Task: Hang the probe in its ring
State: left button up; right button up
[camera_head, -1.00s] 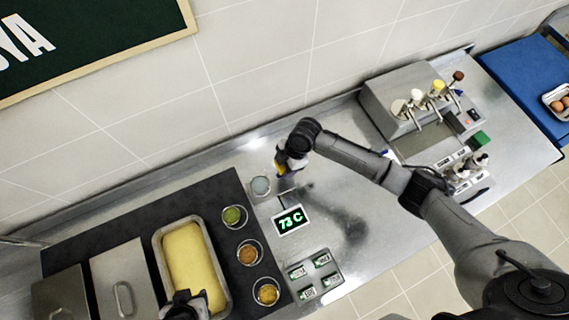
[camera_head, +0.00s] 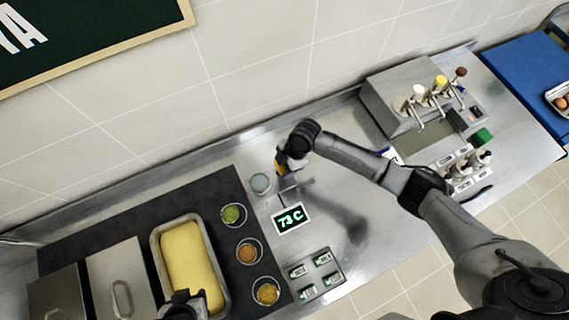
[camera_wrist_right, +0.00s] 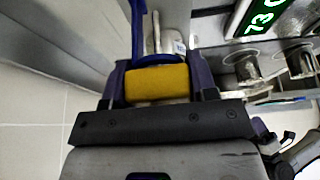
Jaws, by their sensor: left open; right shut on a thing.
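My right gripper (camera_head: 281,168) is shut on the probe, whose yellow handle (camera_wrist_right: 158,84) fills the space between its fingers in the right wrist view. The gripper is above the metal counter, behind the "73 C" display (camera_head: 291,218) and beside a small grey-blue cup (camera_head: 260,184). Metal ring-like fittings (camera_wrist_right: 248,68) stand near the display in the right wrist view, to the right of the handle. I cannot tell which is the probe's ring. The probe's tip is hidden. My left gripper (camera_head: 186,298) is open over the front of the yellow-filled pan (camera_head: 155,245).
Several small cups of spices (camera_head: 248,252) stand on the dark mat right of the pan. A labelled grey tray (camera_head: 316,278) lies in front of the display. A dispenser unit (camera_head: 385,92) stands at the back right. Bare counter lies right of the display.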

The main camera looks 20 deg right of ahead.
dwell(0.3)
jog(key=o, duration=1.2)
jog(key=shift+d+r, duration=0.15)
jog(key=shift+r, duration=0.15)
jog(key=v, duration=1.3)
